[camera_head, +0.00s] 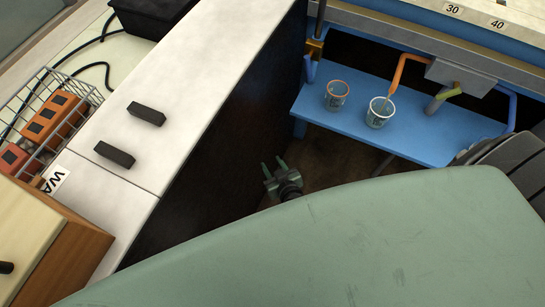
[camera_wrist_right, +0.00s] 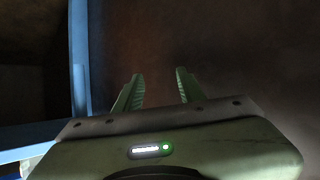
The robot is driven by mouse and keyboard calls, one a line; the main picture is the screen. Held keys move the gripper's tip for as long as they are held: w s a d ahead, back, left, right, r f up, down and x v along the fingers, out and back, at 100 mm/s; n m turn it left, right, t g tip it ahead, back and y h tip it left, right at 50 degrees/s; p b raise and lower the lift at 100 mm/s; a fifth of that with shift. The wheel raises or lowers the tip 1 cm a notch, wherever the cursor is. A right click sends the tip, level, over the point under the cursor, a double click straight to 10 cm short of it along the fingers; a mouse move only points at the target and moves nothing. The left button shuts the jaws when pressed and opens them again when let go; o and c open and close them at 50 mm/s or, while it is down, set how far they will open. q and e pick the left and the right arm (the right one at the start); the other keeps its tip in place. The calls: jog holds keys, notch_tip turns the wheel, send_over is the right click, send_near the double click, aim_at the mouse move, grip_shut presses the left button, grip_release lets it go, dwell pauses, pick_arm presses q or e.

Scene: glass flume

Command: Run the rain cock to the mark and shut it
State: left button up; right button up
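A cock with a yellow-green lever (camera_head: 452,91) sits under a grey block (camera_head: 460,76) at upper right in the head view. An orange pipe (camera_head: 400,68) bends down from the block to a white-rimmed clear cup (camera_head: 379,119). An orange-rimmed clear cup (camera_head: 337,103) stands to its left. Both cups are upright on a blue shelf (camera_head: 430,139). Marks and liquid levels are too small to read. My right gripper (camera_head: 272,161) is open and empty, below and left of the shelf. Its spread fingers also show in the right wrist view (camera_wrist_right: 159,74). My left gripper is not in view.
A white-topped counter (camera_head: 190,85) with two black handles runs along the left. A wire basket (camera_head: 91,91) holds orange boxes. A blue leg (camera_wrist_right: 79,60) stands left of my right gripper in the wrist view. A blue pipe (camera_head: 511,108) bends down at the right.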

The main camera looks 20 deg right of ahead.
aim_at(309, 65)
jog(key=shift+r, duration=0.2)
jog(key=c, duration=0.7)
jog(key=d+r+n, duration=0.1)
jog(key=r+n, duration=0.2)
jog(key=w+d+r+n+t, duration=0.1)
jog(key=r+n, duration=0.2)
jog(key=r, duration=0.1)
jog(key=w+d+r+n+t+b, duration=0.1)
jog(key=d+r+n, duration=0.1)
jog(key=r+n, duration=0.1)
jog(key=shift+w+r+y, duration=0.15)
jog(key=shift+w+y, duration=0.05)
jog(key=shift+y, duration=0.1)
grip_shut()
jog(key=d+r+n+t+h, duration=0.1)
jog(key=d+r+n, duration=0.3)
jog(key=r, duration=0.2)
jog(key=d+r+n+h, duration=0.1)
jog(key=d+r+n, duration=0.2)
jog(key=r+n, duration=0.25)
jog(key=w+d+b, duration=0.2)
jog(key=w+d, duration=0.3)
jog(key=w, duration=0.4)
jog(key=shift+w+d, duration=0.2)
jog(key=shift+w, duration=0.2)
